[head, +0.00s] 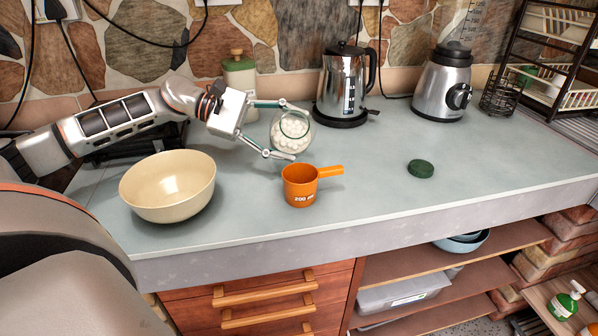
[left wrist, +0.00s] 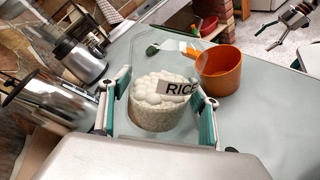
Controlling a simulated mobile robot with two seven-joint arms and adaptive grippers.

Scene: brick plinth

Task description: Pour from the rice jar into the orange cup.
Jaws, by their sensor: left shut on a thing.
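The rice jar (head: 291,138) is clear glass, partly filled with white grains, with a RICE label in the left wrist view (left wrist: 155,115). My left gripper (head: 287,130) is shut around its sides, a finger on each side. I cannot tell exactly how far the jar is tilted or whether it is clear of the counter. The orange cup (head: 299,187), a measuring cup with a handle pointing right, stands upright on the counter just in front of the jar. It also shows in the left wrist view (left wrist: 222,75). My right gripper (left wrist: 291,20) is small at the top right there.
A cream bowl (head: 168,188) stands left of the cup. A dark green lid (head: 421,169) lies to the right. A kettle (head: 342,85), a blender (head: 443,85) and a green-lidded container (head: 239,75) stand at the back. The counter between cup and lid is clear.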

